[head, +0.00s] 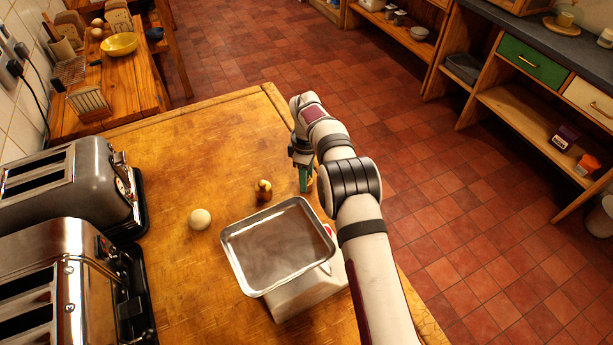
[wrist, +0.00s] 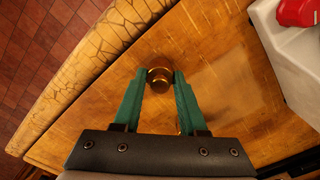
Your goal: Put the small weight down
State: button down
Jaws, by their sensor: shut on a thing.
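My gripper (head: 304,182) has green fingers and points down over the right part of the wooden worktop, just beyond the scale. In the wrist view my gripper (wrist: 160,82) is shut on a small brass weight (wrist: 159,79), held between the fingertips. In the head view that weight is mostly hidden by the fingers. I cannot tell whether its base touches the wood. A second, knobbed brass weight (head: 263,190) stands upright on the worktop to the left of my gripper.
A white scale (head: 305,293) with a steel pan (head: 278,245) stands nearest my gripper; its body also shows in the wrist view (wrist: 292,55). Two toasters (head: 65,190) fill the left side. The worktop (head: 190,150) beyond is clear.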

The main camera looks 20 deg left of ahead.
jog(key=shift+c, duration=2.3)
grip_release()
jog(key=shift+f, duration=0.15)
notch_tip(320, 180, up, 12)
jog(key=s+d+r+m, duration=0.6)
jog(key=d+r, duration=0.1)
jog(key=d, duration=0.1)
jog(key=s+d+r+m, duration=0.5)
jog(key=s+d+r, duration=0.1)
jog(key=d, duration=0.3)
jog(key=s+d+f+m, duration=0.1)
jog(key=s+d+m, duration=0.1)
jog(key=s+m, duration=0.2)
jog(key=s+d+f+m+y, duration=0.1)
jog(key=s+d+f+m, duration=0.1)
jog(key=s, duration=0.9)
jog(key=s+d+f+m, duration=0.1)
jog(key=s+d+m, duration=0.3)
jog(key=s+m, duration=0.2)
jog(key=shift+s+f+m+y, duration=0.3)
jog(key=shift+s+f+y, duration=0.1)
jog(key=shift+s, duration=0.7)
